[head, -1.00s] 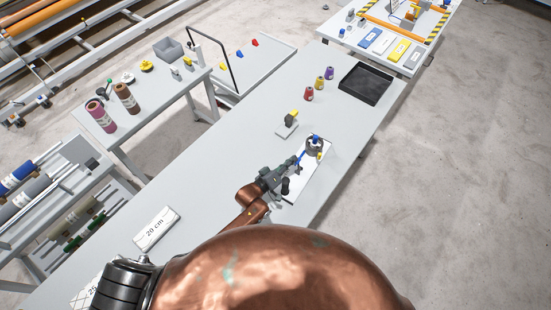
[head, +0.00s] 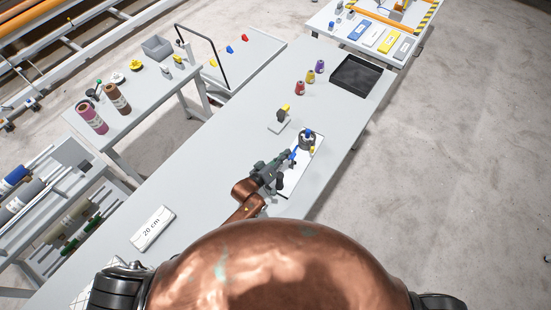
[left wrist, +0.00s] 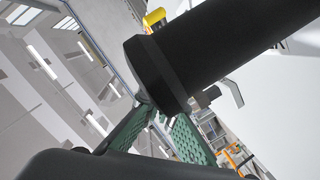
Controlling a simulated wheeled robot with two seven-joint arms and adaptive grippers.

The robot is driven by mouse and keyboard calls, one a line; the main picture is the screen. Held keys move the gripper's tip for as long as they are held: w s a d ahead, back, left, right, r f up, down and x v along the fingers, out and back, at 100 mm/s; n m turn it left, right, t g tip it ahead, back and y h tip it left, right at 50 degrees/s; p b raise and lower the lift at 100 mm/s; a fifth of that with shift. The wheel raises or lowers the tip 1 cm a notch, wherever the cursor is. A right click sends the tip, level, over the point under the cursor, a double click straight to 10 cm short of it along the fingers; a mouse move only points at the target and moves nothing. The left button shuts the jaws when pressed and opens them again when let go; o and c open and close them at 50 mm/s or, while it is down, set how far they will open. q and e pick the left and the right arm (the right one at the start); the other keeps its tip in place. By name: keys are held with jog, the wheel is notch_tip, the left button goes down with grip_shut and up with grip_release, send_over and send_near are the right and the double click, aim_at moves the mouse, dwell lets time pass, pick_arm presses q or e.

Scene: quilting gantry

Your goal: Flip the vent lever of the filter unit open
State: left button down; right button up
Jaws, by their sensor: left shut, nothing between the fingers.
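The filter unit stands on a white base plate (head: 306,162) on the long grey table. It has a dark round body (head: 307,142) with a blue top, and a dark upright cylinder at the near end. A small blue lever (head: 294,154) shows just left of the round body. My left gripper (head: 287,157) is shut and empty, with its tips close beside the blue lever; I cannot tell whether they touch. My right gripper is out of view.
A grey block with a yellow-topped part (head: 281,119) stands behind the unit. Red, yellow and purple spools (head: 310,77) and a black tray (head: 355,76) stand farther back. A white "20 cm" block (head: 153,229) lies at front left. The table's right edge runs close by the unit.

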pick_arm(q)
jog(key=s+a+r, duration=0.3)
jog(key=s+a, duration=0.4)
jog(key=shift+a+r+b, duration=0.35)
jog(key=shift+b, duration=0.05)
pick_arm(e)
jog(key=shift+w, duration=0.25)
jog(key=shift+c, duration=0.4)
